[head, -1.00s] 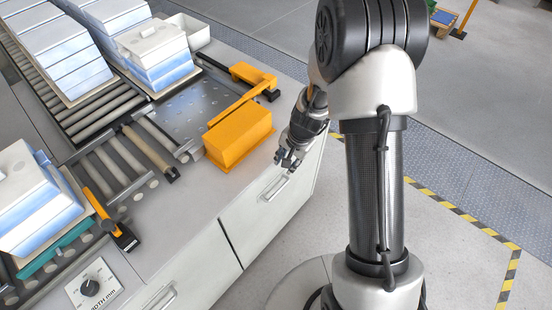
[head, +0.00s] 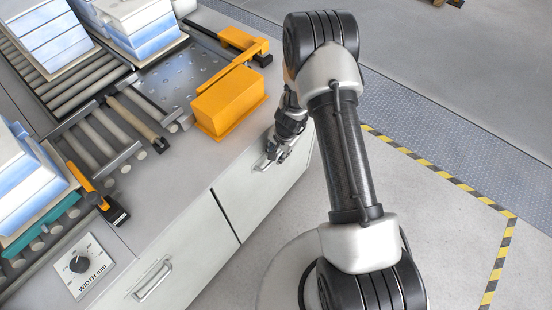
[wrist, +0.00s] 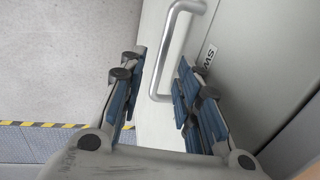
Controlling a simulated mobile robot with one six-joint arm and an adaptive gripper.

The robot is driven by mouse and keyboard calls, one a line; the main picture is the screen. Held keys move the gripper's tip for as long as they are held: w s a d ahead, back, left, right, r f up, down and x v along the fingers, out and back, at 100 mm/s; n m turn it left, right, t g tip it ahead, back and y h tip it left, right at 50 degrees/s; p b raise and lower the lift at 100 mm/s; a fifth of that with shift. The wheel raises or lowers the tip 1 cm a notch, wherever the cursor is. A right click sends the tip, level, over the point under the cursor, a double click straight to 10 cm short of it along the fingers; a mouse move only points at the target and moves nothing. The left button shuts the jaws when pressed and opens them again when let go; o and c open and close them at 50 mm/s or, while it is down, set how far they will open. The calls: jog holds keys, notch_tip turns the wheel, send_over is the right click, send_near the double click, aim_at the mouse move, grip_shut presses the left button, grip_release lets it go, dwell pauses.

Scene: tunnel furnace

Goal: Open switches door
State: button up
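The switches door (head: 240,190) is a grey cabinet front below the counter in the head view. It looks closed. Its metal bar handle (wrist: 170,42) shows in the wrist view, beside a label with the letters "SW" (wrist: 207,57). My gripper (head: 276,150) is at this handle in the head view and partly covers it. In the wrist view my gripper (wrist: 160,72) is open, with one blue-padded finger on each side of the handle. The handle passes between the fingertips, and I see no firm contact on it.
A second cabinet front with its own handle (head: 152,281) is to the left. Above are an orange box (head: 228,98), roller conveyors (head: 85,70) with white-and-blue blocks, and a width knob (head: 79,263). The floor to the right, with striped tape (head: 440,175), is clear.

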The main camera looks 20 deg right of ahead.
jog(key=shift+w+a+f+b, duration=0.1)
jog(key=shift+w+f+b, duration=0.05)
jog(key=shift+f, duration=0.55)
jog(key=shift+w+a+f+b, duration=0.1)
jog(key=shift+f+b, duration=0.05)
jog(key=shift+f, duration=0.55)
jog(key=shift+c, duration=0.2)
grip_shut()
